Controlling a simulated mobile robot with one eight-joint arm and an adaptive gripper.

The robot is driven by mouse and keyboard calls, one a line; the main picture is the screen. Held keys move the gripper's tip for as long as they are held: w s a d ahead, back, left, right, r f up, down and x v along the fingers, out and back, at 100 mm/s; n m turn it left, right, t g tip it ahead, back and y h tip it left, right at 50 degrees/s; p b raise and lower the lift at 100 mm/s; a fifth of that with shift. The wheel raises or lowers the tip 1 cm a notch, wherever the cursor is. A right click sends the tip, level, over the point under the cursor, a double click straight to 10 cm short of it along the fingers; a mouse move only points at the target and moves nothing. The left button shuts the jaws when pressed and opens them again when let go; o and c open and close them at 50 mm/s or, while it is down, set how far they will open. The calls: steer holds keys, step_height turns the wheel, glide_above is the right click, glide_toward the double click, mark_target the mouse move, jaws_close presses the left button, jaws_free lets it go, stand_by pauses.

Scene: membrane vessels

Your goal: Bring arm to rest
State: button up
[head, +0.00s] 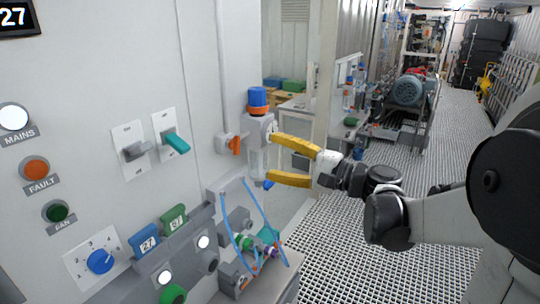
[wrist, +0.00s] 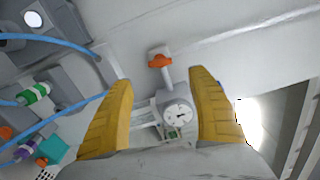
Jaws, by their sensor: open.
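My gripper (head: 292,160) has two yellow fingers and is open and empty. In the head view it reaches left from my arm, near a wall-mounted fitting (head: 258,132) with a blue cap (head: 258,98). In the wrist view my gripper (wrist: 163,105) shows its fingers wide apart. A round gauge (wrist: 178,113) and an orange valve handle (wrist: 160,61) appear between and beyond them. I cannot tell whether either finger touches the fitting.
A grey wall panel on the left carries a teal-handled switch (head: 176,143), a blue rotary knob (head: 100,262) and several lamps. Blue hoses (head: 228,208) loop over a low bench. Grated floor (head: 345,235) lies open below; a blue motor (head: 408,90) stands farther back.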

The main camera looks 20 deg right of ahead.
steer(key=s+a+f+n+g+h+b, duration=0.25)
steer(key=s+a+f, duration=0.25)
steer(key=f, duration=0.3)
steer(key=s+a+f+n+g+h+b, duration=0.2)
steer(key=s+a+f+n+g+b, duration=0.15)
steer(key=s+a+f, duration=0.35)
steer(key=s+d+f+n+h+b, duration=0.2)
steer(key=s+f+n+h, duration=0.1)
steer(key=s+f, duration=0.1)
steer(key=s+d+f+n+g+h+b, duration=0.1)
steer(key=s+d+f+n+h+b, duration=0.2)
steer(key=f, duration=0.4)
steer(key=shift+s+n, duration=0.3)
steer(key=shift+s, duration=0.3)
steer(key=shift+d, duration=0.1)
